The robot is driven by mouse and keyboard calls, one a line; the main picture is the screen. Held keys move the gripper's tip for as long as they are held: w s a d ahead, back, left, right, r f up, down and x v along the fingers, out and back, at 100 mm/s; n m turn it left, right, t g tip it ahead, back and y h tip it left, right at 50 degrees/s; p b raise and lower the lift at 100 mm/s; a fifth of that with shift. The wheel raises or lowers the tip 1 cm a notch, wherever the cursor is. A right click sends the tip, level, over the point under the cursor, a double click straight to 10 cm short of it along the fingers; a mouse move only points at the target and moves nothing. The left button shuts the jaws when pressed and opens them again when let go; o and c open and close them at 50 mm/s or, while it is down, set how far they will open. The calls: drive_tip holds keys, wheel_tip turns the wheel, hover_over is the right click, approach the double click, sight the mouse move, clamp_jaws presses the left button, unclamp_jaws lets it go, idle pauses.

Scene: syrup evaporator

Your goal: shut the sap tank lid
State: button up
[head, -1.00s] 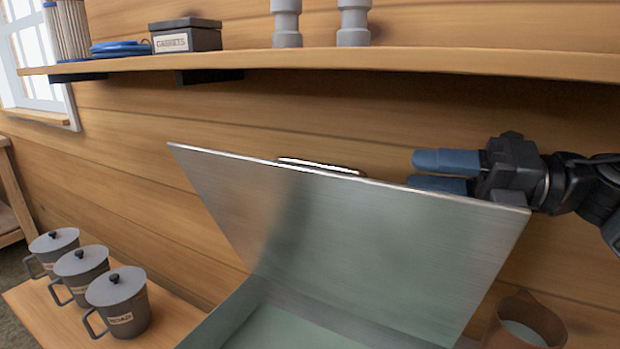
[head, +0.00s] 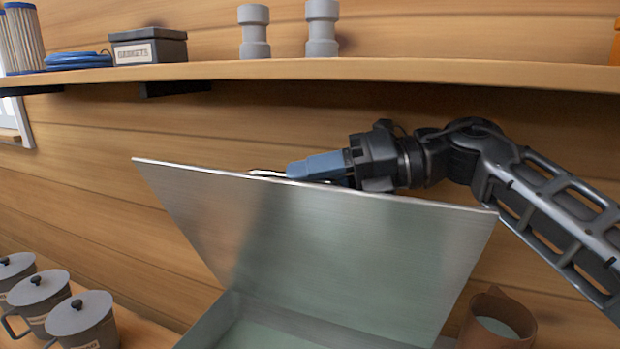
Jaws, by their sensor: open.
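The sap tank lid (head: 320,250) is a brushed metal panel standing open, raised and leaning back toward the wooden wall. The tank (head: 285,337) is below it, with a pale green inside partly in view at the bottom edge. A bright handle (head: 266,173) shows just past the lid's top edge, partly hidden. My gripper (head: 305,168), with blue fingers, is behind the lid's top edge, close to the handle's right end. Its lower finger is mostly hidden by the lid. The jaws are open; I cannot tell whether they touch the handle or lid.
A wooden shelf (head: 400,70) runs above the lid and my arm, holding a gaskets box (head: 150,48) and two grey fittings (head: 322,28). Several lidded mugs (head: 82,320) stand at lower left. A brown cylindrical container (head: 497,318) stands right of the tank.

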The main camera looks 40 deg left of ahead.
drive_tip(key=shift+s+a, duration=0.1)
drive_tip(key=shift+a, duration=0.1)
drive_tip(key=shift+f, duration=0.1)
clamp_jaws()
idle(0.5)
